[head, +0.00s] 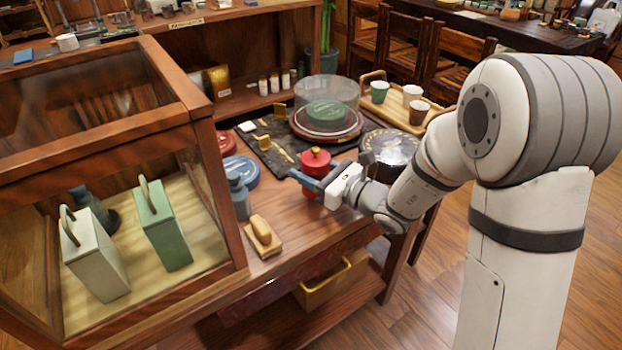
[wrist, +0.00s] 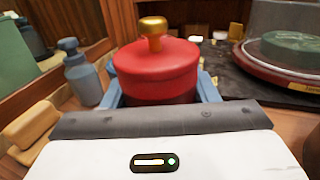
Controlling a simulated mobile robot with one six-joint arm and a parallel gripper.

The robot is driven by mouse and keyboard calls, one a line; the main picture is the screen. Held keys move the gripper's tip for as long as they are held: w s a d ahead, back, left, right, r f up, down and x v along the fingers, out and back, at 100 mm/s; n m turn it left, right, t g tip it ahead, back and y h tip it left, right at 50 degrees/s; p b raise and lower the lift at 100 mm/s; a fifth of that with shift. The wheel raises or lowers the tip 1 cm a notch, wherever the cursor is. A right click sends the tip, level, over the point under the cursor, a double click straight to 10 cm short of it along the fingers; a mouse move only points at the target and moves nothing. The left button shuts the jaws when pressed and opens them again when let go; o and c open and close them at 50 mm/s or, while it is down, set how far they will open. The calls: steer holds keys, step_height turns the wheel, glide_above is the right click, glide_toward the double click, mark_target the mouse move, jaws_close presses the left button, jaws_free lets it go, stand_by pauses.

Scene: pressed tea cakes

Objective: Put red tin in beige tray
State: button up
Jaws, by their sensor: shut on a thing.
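The red tin (head: 316,162) has a round lid with a gold knob. It stands upright between the blue fingers of my gripper (head: 318,184), which is shut on it. In the wrist view the tin (wrist: 155,75) fills the middle, with a finger on each side; its lower part is hidden behind my gripper's body. I cannot tell whether its base touches the table. A light tan tray with raised handles (head: 391,111), the closest match to a beige tray, is at the back right of the table, holding green, white and brown cups.
A dark slate board (head: 268,160) and a clear-domed round stand (head: 326,127) lie behind the tin. A dark round tin (head: 390,147) stands between my gripper and the tray. A grey-blue bottle (head: 238,196), a wooden brush (head: 263,236) and a glass-fronted cabinet (head: 222,200) are left.

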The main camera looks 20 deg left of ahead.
steer(key=shift+f, duration=1.15)
steer(key=shift+f+b, duration=0.25)
steer(key=shift+b, duration=0.15)
steer(key=o, duration=1)
steer(key=shift+r, duration=0.1)
steer(key=shift+r, duration=0.15)
steer(key=p+v, duration=0.1)
steer(key=v, duration=1.1)
